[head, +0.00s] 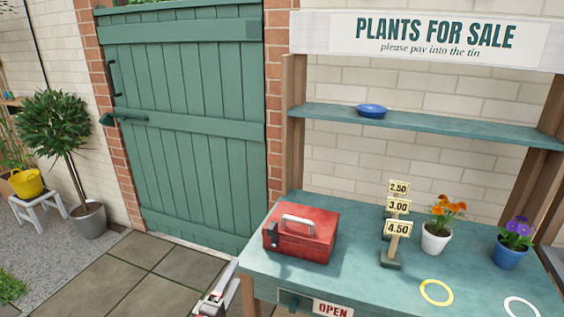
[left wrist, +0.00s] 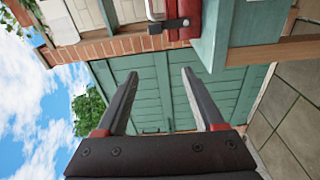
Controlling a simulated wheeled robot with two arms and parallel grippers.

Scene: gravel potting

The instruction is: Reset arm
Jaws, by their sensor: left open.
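My left gripper (head: 222,288) shows at the bottom edge of the head view, left of the table's front left corner. In the left wrist view its two dark fingers (left wrist: 160,76) stand wide apart with nothing between them. The green gate (left wrist: 158,96) lies beyond the fingers. The gripper is apart from the table and the red cash tin. Most of the left arm is outside the head view. My right gripper is in neither view.
A teal table (head: 330,270) carries a red tin (head: 310,243), price signs (head: 397,229), an orange-flowered pot (head: 436,238), a blue pot (head: 510,255), and yellow (head: 424,292) and white rings. A shelf (head: 440,120) holds a blue dish (head: 372,111). Paving left of the table is clear.

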